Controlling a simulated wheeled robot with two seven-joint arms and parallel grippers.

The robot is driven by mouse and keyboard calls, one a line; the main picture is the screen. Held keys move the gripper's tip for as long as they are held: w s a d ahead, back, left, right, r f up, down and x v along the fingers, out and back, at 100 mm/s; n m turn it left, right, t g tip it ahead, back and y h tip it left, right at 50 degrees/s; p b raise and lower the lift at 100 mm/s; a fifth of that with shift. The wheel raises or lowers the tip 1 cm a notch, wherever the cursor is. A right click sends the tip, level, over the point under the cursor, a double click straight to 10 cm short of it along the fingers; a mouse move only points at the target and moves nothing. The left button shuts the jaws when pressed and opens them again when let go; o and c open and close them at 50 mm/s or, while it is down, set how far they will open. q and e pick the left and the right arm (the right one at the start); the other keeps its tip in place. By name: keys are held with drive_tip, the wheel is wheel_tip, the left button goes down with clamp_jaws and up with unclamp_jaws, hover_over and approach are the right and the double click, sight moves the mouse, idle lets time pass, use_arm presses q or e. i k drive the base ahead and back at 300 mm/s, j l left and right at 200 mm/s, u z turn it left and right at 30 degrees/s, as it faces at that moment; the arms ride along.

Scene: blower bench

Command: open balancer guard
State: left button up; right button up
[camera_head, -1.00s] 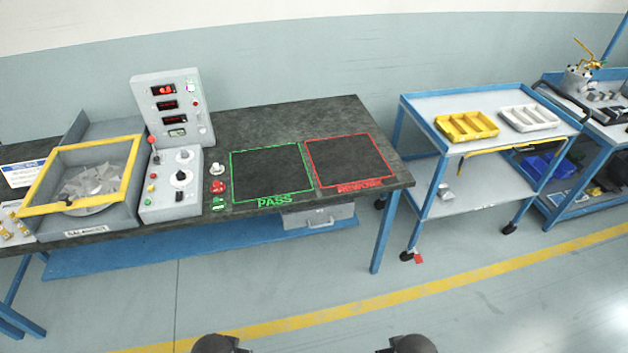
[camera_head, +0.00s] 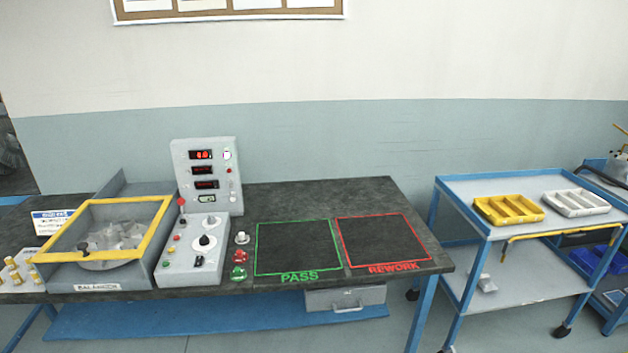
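The balancer (camera_head: 146,268) is a grey box at the left end of the dark bench. Its guard (camera_head: 158,233) is a yellow-framed clear panel lying over the top, and it looks closed. A bladed metal impeller (camera_head: 112,240) shows through the panel. A grey control box (camera_head: 192,250) with knobs and buttons stands just right of the balancer, with an upright display panel (camera_head: 207,177) with red digits behind it. Neither of my grippers is in view.
The bench top (camera_head: 290,195) has a green PASS outline (camera_head: 299,277) and a red REWORK outline (camera_head: 392,267), both empty. A blue cart (camera_head: 480,190) to the right holds a yellow tray (camera_head: 508,209) and a white tray (camera_head: 577,203). Brass weights (camera_head: 14,272) sit left of the balancer.

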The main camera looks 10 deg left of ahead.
sight(41, 256)
drive_tip(key=u, duration=1.45)
